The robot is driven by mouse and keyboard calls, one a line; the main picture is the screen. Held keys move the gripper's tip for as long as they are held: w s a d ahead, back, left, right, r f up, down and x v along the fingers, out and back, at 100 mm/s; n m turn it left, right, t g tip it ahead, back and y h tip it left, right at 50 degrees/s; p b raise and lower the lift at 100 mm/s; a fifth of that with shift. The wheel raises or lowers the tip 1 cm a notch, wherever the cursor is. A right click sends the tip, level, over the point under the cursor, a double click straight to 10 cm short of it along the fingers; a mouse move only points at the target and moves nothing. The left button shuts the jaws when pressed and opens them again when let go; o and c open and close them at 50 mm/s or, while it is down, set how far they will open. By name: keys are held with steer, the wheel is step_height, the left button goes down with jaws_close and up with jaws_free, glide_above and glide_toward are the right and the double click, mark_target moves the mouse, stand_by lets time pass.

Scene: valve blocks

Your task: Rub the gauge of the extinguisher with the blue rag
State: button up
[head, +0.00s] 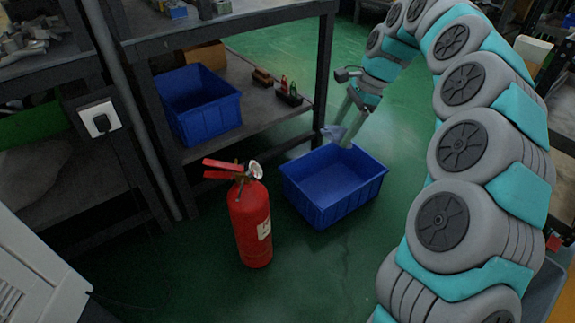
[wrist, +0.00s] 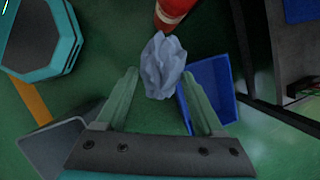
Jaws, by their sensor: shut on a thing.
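The red fire extinguisher (head: 250,222) stands upright on the green floor in the head view. Its round pale gauge (head: 256,169) is at the top, beside the red lever. My gripper (head: 343,130) is above the far side of a blue bin, to the right of and beyond the extinguisher. It is shut on the crumpled pale blue-grey rag (head: 332,132), which is apart from the gauge. In the wrist view the rag (wrist: 163,62) sticks out between the fingertips. Part of the red extinguisher (wrist: 173,10) shows at the top edge there; its gauge is not visible.
The blue bin (head: 327,212) on the floor is empty, just right of the extinguisher. A dark shelf (head: 255,127) behind holds another blue bin (head: 200,103) and small tools (head: 289,91). Green floor is open in front.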

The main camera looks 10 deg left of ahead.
mark_target(257, 167)
steer(key=s+a+f+m+y+b, duration=0.1)
steer(key=s+a+f+b, duration=0.1)
steer(key=a+f, duration=0.3)
steer(key=s+a+f+m+y+b, duration=0.1)
steer(key=s+a+f, duration=0.3)
steer(key=a, duration=0.8)
step_height(257, 167, down, 2)
steer(key=shift+s+a+f+y+b, duration=0.1)
steer(key=shift+s+a+y+b, duration=0.2)
steer(key=shift+y+b, duration=0.5)
steer(key=shift+p+x, duration=0.5)
steer(key=shift+x, duration=0.4)
steer(key=shift+a, duration=0.15)
steer(key=shift+w+r+p, duration=0.35)
steer(key=shift+w+p, duration=0.2)
steer(key=shift+p, duration=0.05)
steer(key=shift+w+a+p, duration=0.15)
steer(key=shift+w+p, duration=0.45)
steer(key=shift+w, duration=0.2)
steer(key=shift+w+a+p, duration=0.15)
steer(key=shift+w+p, duration=0.4)
steer(key=shift+w, duration=0.25)
steer(key=shift+w+a+f+p, duration=0.1)
steer(key=shift+w+a+p, duration=0.05)
steer(key=shift+w+p, duration=0.3)
steer(key=shift+w+a+f+p, duration=0.1)
steer(key=shift+w+p, duration=0.2)
steer(key=shift+w, duration=0.2)
